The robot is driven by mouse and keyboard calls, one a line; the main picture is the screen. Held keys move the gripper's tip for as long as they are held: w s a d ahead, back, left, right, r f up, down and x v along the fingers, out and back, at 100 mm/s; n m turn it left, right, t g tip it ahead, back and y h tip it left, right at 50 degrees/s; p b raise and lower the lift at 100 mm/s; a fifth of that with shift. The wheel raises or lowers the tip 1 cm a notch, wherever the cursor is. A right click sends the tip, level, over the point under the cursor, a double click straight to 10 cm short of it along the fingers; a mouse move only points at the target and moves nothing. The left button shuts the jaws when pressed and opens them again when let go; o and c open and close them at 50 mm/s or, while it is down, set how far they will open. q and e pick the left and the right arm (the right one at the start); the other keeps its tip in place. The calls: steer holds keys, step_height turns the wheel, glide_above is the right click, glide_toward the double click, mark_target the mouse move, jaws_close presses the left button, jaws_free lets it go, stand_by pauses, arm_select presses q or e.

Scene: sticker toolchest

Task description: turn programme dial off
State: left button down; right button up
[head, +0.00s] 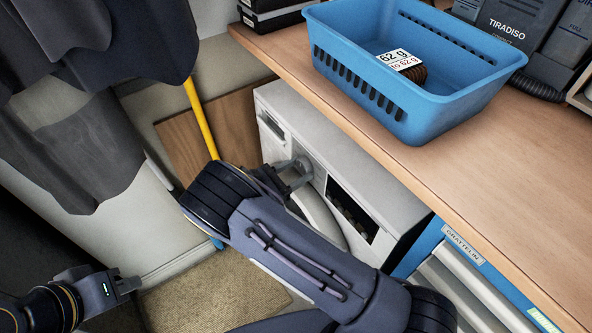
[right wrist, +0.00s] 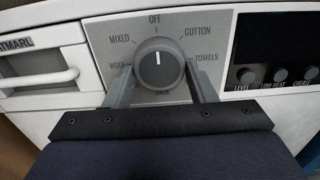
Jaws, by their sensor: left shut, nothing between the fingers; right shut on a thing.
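The programme dial (right wrist: 160,68) is a round dark grey knob on the washing machine's grey panel. Its white pointer line points up, toward the OFF label (right wrist: 154,19). MIXED, WOOL, COTTON and TOWELS are printed around it; the lowest label is partly hidden. My right gripper (right wrist: 161,85) is shut on the dial, one finger on each side. In the head view, my right gripper (head: 292,176) is at the front of the white washing machine (head: 290,104), and the dial is mostly hidden there. My left gripper (head: 128,285) is shut and empty at the lower left, far from the machine.
A wooden worktop (head: 460,165) overhangs the machine and carries a blue basket (head: 370,97). A drawer handle (right wrist: 40,80) is left of the dial; small knobs (right wrist: 280,75) are right. Dark clothes (head: 120,45) hang at upper left, near a yellow pole (head: 201,120).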

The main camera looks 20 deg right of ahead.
steer(key=shift+f, duration=0.1)
steer(key=o, duration=1)
steer(key=shift+c, duration=0.2)
steer(key=v, duration=0.8)
steer(key=shift+b, duration=0.45)
